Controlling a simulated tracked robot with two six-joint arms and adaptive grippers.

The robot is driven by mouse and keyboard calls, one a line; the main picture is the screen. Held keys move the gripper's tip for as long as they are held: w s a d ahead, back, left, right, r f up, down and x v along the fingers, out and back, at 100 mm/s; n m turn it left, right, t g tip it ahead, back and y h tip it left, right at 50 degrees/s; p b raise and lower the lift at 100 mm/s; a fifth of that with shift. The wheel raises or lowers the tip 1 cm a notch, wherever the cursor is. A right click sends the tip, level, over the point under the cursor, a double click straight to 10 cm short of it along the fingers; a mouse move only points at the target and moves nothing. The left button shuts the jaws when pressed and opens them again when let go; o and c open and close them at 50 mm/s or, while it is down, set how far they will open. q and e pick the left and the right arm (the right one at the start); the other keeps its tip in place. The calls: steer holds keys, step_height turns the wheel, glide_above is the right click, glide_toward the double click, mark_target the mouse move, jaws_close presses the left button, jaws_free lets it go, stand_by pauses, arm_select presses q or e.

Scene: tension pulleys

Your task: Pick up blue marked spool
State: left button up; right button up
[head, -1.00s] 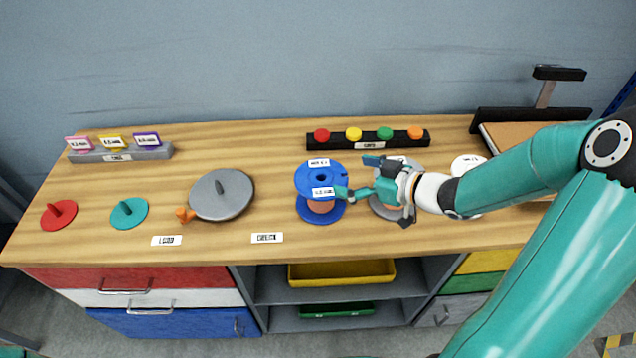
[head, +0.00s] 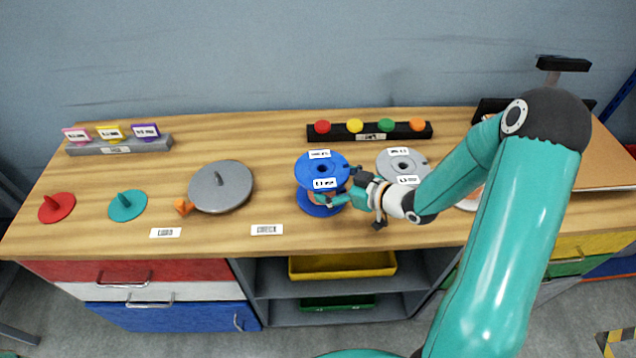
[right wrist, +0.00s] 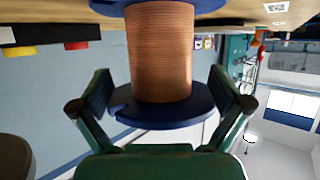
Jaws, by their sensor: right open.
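The blue spool (head: 310,166) stands upright on the wooden bench, with blue flanges and white labels. In the right wrist view its copper-coloured winding (right wrist: 160,50) and a blue flange (right wrist: 165,108) show close up, with the bench at the top of the picture. My right gripper (head: 338,186) is at the right side of the spool, its fingers open. In the right wrist view its two fingers (right wrist: 163,92) stand either side of the spool, with gaps visible, so it does not grip it. My left gripper is not in view.
A grey spool (head: 393,161) stands just right of the blue one, partly behind my right arm. A black button bar (head: 342,137) lies behind. A grey round lid (head: 222,192) with an orange piece (head: 183,207) lies to the left. Bare bench (head: 270,170) separates them.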

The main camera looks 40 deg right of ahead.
steer(key=shift+x, duration=0.85)
steer(key=shift+c, duration=0.2)
steer(key=shift+r, duration=0.1)
steer(key=c, duration=1.8)
steer(key=shift+r, duration=0.15)
steer(key=shift+d+r, duration=0.1)
steer(key=shift+r, duration=0.5)
step_height(320, 180, up, 18)
steer(key=p, duration=0.4)
steer(key=shift+r, duration=0.25)
